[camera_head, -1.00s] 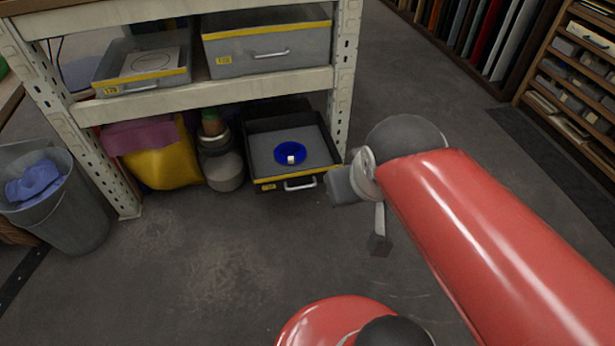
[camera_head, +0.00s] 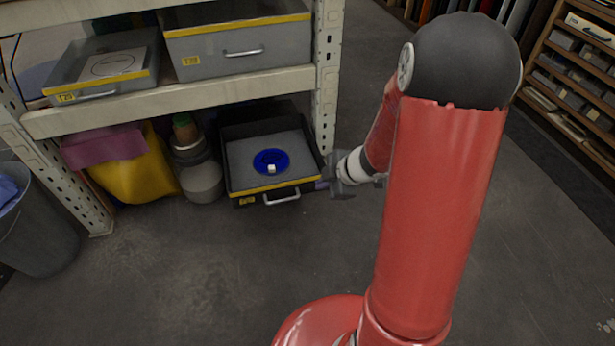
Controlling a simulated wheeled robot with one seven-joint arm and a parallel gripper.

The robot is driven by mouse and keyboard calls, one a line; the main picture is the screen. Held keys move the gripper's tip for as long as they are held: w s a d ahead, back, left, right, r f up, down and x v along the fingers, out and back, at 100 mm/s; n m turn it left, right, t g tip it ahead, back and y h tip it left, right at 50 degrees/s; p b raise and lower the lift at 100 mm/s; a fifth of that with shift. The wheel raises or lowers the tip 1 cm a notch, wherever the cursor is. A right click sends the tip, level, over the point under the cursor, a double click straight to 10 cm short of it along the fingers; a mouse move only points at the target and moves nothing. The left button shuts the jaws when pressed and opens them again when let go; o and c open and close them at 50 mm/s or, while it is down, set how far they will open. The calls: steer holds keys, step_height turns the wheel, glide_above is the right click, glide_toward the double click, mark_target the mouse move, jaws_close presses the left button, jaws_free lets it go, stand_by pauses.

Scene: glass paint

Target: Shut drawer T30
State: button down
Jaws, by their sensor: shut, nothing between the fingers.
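A low black drawer (camera_head: 231,168) with a yellow front strip stands pulled out under the bottom shelf. Its label is too small to read surely as T30. Its silver handle (camera_head: 283,197) faces me. A blue round dish (camera_head: 259,160) with a small white block (camera_head: 271,169) lies inside. My gripper (camera_head: 326,183) is shut and empty at the drawer's front right corner. I cannot tell whether it touches the drawer.
Two grey drawers, the left one (camera_head: 70,75) and the right one (camera_head: 245,60), sit on the shelf above. A shelf post (camera_head: 327,75) rises behind my gripper. A grey canister (camera_head: 203,182) and yellow bag (camera_head: 140,180) stand left of the low drawer. The floor in front is clear.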

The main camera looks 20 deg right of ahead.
steer(key=w+a+f+b, duration=0.1)
steer(key=w+f, duration=0.1)
steer(key=w, duration=0.1)
steer(key=w+a+f+b, duration=0.1)
steer(key=w+f+b, duration=0.1)
steer(key=f, duration=0.1)
steer(key=w+a+f+b, duration=0.1)
steer(key=w+f, duration=0.1)
steer(key=w, duration=0.1)
steer(key=shift+w+a+f, duration=0.3)
steer(key=shift+a+f, duration=0.1)
